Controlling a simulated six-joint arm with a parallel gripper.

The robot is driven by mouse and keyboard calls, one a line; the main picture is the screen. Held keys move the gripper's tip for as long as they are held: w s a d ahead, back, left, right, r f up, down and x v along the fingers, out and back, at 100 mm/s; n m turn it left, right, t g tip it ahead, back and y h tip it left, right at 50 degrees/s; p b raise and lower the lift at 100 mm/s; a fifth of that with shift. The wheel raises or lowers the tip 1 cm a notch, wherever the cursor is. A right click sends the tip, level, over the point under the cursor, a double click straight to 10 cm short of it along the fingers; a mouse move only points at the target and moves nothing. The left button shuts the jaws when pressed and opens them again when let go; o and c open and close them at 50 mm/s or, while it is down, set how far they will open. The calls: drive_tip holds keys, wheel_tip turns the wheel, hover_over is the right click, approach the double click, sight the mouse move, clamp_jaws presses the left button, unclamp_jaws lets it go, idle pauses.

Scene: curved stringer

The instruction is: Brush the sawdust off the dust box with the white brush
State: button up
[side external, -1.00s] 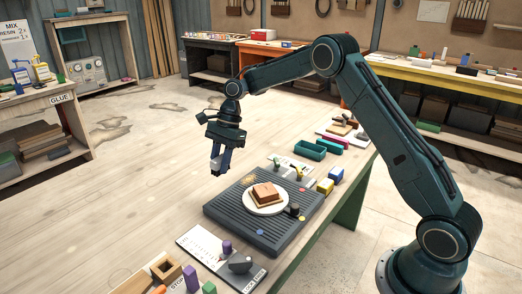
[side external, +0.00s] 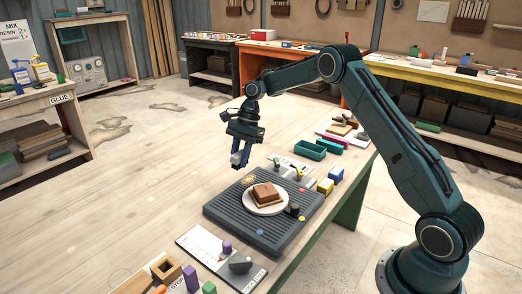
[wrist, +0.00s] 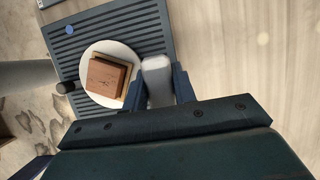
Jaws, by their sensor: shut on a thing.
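The dust box looks to be the dark grey, ribbed flat box (side external: 228,205) on the bench. It also shows in the wrist view (wrist: 148,20). A small tan patch, perhaps sawdust (side external: 249,180), lies near its far left corner. My gripper (side external: 240,158) is over the far side of the box, pointing down. In the wrist view my gripper (wrist: 158,88) is shut on the pale white brush (wrist: 157,72), held between its two fingers. The brush's bristles are hidden, and I cannot tell whether it touches the box.
A brown block (side external: 266,192) sits on a white round plate (side external: 263,210) on the box, close beside my fingers in the wrist view. A dark knob (side external: 294,209) stands near the plate. The bench at left is clear.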

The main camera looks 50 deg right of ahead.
sight(238, 187)
drive_tip(key=shift+f, duration=3.35)
drive_tip(key=shift+d+f, duration=0.6)
drive_tip(key=shift+d, duration=0.3)
drive_tip(key=shift+c, duration=0.8)
drive_tip(key=shift+d, duration=3)
drive_tip(key=shift+a, duration=4.05)
drive_tip(key=shift+d+r, duration=0.15)
drive_tip(key=shift+r, duration=4)
